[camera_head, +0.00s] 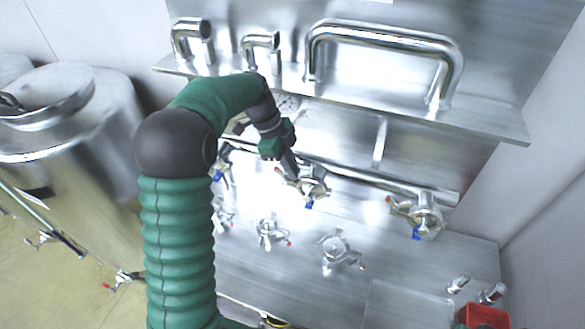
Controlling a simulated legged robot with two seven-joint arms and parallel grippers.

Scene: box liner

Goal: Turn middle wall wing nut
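The middle wall clamp with its wing nut (312,187) is on the horizontal pipe along the steel back wall. It is a round metal fitting with a blue tip hanging below and a red tip at its left. My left gripper (289,166) is at the upper left of this clamp, pointing down at it. Its dark fingers overlap the clamp's upper left edge in the picture. Whether they touch or hold the wing nut, and whether they are open, I cannot tell. My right gripper is out of view.
A right wall clamp (425,217) and a left one (222,163), partly behind my arm, flank the middle one. Lower clamps (270,232) (334,248) sit on the steel surface. A steel shelf (480,118) with bent pipes overhangs. A red bin (484,317) is bottom right.

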